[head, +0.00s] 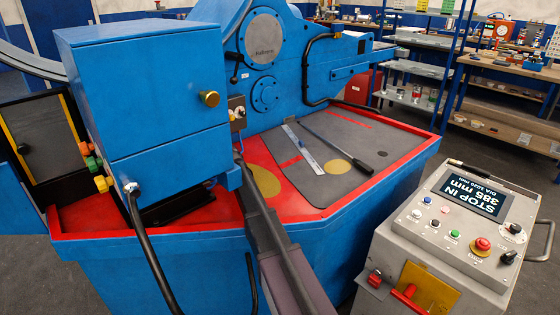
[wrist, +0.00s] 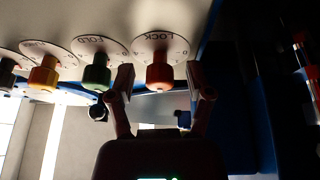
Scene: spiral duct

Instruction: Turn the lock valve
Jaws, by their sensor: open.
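The lock valve (wrist: 159,72) is a red-orange knob on a pale round plate marked LOCK, near the top middle of the wrist view. My gripper (wrist: 159,82) is open, with one finger on each side of this knob. Gaps show between the knob and both fingers. The left finger lies between the lock knob and the green knob (wrist: 96,75) of the FOLD plate. In the head view, an orange knob (head: 85,148) on the left side of the blue cabinet may be the same valve. I cannot make out my gripper there.
A yellow knob (wrist: 43,75) and a dark knob (wrist: 7,72) continue the row to the left in the wrist view. The blue cabinet (head: 150,90) stands over the red-edged machine bed (head: 340,150). A grey control console (head: 400,250) stands at the right.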

